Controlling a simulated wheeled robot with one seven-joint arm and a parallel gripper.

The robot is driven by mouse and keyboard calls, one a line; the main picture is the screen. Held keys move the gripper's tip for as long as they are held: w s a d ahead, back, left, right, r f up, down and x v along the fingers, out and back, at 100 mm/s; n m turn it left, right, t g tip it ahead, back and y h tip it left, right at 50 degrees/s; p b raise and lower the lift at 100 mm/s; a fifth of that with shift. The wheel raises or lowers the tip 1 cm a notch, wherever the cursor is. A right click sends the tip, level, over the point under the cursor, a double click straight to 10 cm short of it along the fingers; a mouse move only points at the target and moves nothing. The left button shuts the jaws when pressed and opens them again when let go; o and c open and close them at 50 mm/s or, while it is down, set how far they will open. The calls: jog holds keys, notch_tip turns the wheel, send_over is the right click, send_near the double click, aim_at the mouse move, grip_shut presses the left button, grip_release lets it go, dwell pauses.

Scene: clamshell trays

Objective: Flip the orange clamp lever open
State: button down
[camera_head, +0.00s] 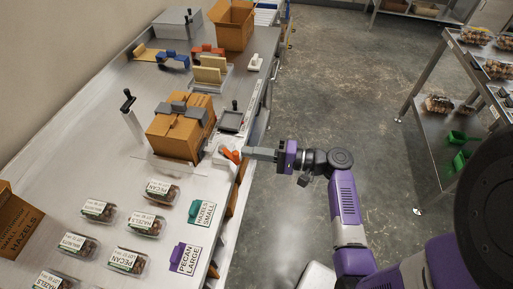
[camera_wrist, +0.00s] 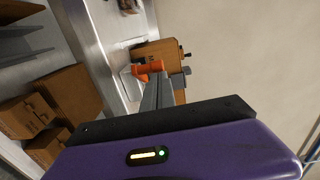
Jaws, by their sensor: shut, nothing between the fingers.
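The orange clamp lever (camera_head: 230,154) sits at the bench's right edge, just right of a cardboard box (camera_head: 182,131) that has grey clamp pieces over its top. The lever also shows in the wrist view (camera_wrist: 149,68), beyond the fingertips. My gripper (camera_head: 247,152) reaches in from the right with its grey fingers pointing left. The fingers are shut and empty, with the tips close to the lever. I cannot tell whether they touch it. In the wrist view the fingers (camera_wrist: 158,88) partly overlap the lever and hide its lower part.
Several labelled clamshell trays (camera_head: 148,222) lie at the bench's near left. A green label holder (camera_head: 194,211) and a purple one (camera_head: 177,256) stand near the right edge. A black-handled post (camera_head: 131,110) rises left of the box. Open floor (camera_head: 330,90) lies right of the bench.

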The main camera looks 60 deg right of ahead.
aim_at(237, 157)
jog(key=shift+a, duration=0.2)
jog(key=shift+a+m+h, duration=0.15)
jog(key=shift+m+h, duration=0.25)
jog(key=shift+h, duration=0.2)
jog(key=shift+a+t+h, duration=0.25)
jog(key=shift+t+h, duration=0.05)
jog(key=shift+a+m+t+h, duration=0.3)
jog(key=shift+a+m+h, duration=0.75)
jog(key=shift+h, duration=0.35)
jog(key=shift+w+a+m+h+b, duration=0.6)
jog(key=shift+a+m+h, duration=0.1)
jog(key=shift+a+h, duration=0.3)
jog(key=shift+w+a+m+h+b, duration=0.6)
jog(key=shift+a+m+h, duration=0.2)
jog(key=shift+h, duration=0.35)
jog(key=shift+w+a+m+h+b, duration=0.5)
jog(key=shift+w+a+m+h, duration=0.15)
jog(key=shift+a+h, duration=0.4)
